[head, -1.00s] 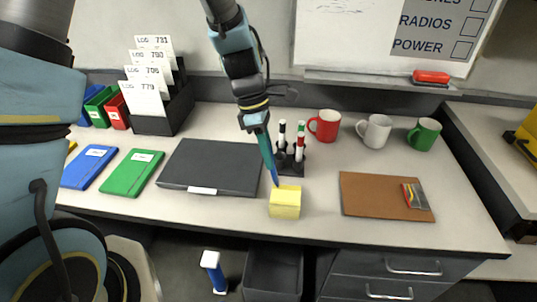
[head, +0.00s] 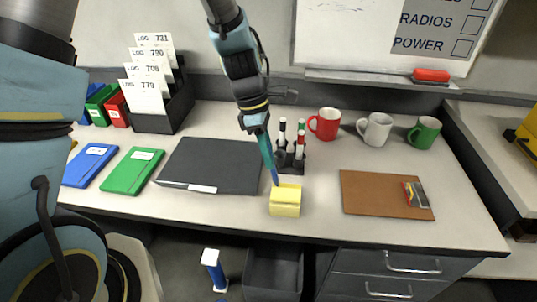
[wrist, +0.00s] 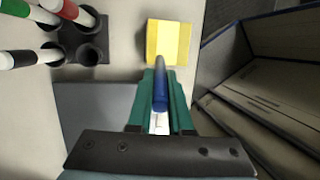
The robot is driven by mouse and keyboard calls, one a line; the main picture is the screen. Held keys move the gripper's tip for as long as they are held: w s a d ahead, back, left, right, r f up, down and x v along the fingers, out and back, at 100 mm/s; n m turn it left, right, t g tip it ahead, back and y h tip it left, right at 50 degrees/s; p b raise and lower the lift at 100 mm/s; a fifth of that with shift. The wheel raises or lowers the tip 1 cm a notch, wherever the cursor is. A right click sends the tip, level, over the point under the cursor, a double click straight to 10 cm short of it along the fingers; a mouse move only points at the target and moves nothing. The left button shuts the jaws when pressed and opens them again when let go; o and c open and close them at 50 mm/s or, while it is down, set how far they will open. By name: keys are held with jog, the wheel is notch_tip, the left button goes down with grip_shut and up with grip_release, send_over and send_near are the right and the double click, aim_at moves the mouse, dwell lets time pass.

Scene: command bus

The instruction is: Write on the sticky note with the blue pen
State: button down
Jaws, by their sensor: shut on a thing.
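My gripper (head: 264,143) is shut on the blue pen (head: 275,178) and holds it tip down. In the wrist view the blue pen (wrist: 160,92) lies between the green fingers of my gripper (wrist: 160,105). The yellow sticky note pad (head: 285,202) sits near the front edge of the desk. It also shows in the wrist view (wrist: 169,35). The pen tip is at the pad's back left part in the head view; I cannot tell whether it touches. A thin dark line shows on the pad's upper part in the head view.
A pen holder (head: 290,158) with several markers stands just behind the pad. A dark closed laptop-like slab (head: 212,165) lies to the left and a brown clipboard (head: 380,195) to the right. Red (head: 325,124), white (head: 375,129) and green (head: 424,133) mugs stand behind the clipboard.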

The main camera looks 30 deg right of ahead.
jog(key=shift+f, duration=0.3)
dwell(0.5)
jog(key=shift+s+d+p, duration=0.1)
jog(key=shift+s+p, duration=0.25)
jog(key=shift+s, duration=0.45)
dwell(0.5)
jog(key=shift+w+d+p, duration=0.1)
jog(key=shift+d+p, duration=0.6)
jog(key=shift+d, duration=0.05)
dwell(0.6)
jog(key=shift+s+d+p, duration=0.15)
jog(key=shift+s+p, duration=0.35)
jog(key=shift+s, duration=0.25)
dwell(0.6)
jog(key=shift+d+p, duration=0.65)
jog(key=shift+d, duration=0.05)
dwell(0.7)
notch_tip(320, 180, up, 6)
jog(key=p, duration=0.5)
jog(key=shift+r+p, duration=0.25)
jog(key=shift+p, duration=0.05)
dwell(0.4)
